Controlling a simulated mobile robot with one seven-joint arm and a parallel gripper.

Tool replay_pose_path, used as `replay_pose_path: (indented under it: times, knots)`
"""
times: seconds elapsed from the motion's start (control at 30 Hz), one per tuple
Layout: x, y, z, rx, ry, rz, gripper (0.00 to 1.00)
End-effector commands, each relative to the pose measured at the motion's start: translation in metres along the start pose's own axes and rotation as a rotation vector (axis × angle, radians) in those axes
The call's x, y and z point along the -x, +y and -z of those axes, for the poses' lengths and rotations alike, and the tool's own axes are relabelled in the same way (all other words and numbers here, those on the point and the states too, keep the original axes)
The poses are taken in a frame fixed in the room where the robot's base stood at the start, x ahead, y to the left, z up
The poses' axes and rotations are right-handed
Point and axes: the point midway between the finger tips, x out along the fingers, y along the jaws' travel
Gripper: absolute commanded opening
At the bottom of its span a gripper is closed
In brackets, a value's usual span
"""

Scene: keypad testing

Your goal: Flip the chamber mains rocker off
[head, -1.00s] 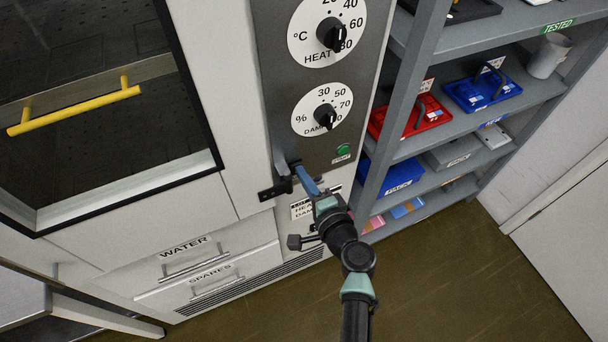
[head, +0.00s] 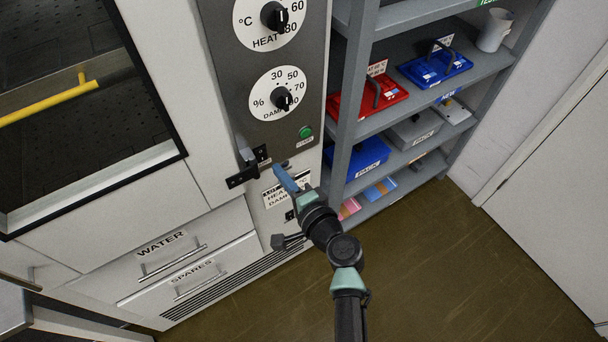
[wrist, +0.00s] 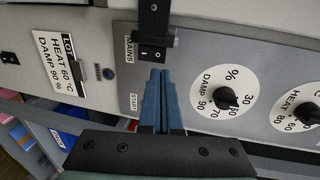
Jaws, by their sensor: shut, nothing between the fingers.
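The mains rocker (wrist: 152,53) is a small black switch with I and O marks, beside the MAINS label on the grey panel in the wrist view. Which side is pressed in is too small to tell. In the head view my gripper (head: 279,170) is in front of the lower panel, right of a black bracket.
The black bracket (head: 240,179) juts beside the panel; a black fitting (wrist: 154,18) overhangs the rocker. The DAMP dial (head: 283,99) and green START button (head: 304,132) are above my gripper. A label card (head: 284,190) is below. A shelf rack (head: 347,128) stands right.

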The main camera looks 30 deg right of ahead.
Motion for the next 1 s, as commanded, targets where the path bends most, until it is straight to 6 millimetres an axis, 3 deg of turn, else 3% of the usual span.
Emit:
replay_pose_path:
  times: [0.2, 0.4, 0.6, 1.0]
  knots:
    - [0.042, -0.010, 0.000, 0.002, 0.000, -0.002, 0.00]
    - [0.069, -0.016, 0.000, 0.000, 0.000, -0.001, 0.00]
    - [0.079, -0.019, -0.001, 0.000, -0.001, -0.001, 0.00]
    - [0.079, -0.020, -0.001, -0.001, -0.001, -0.001, 0.00]
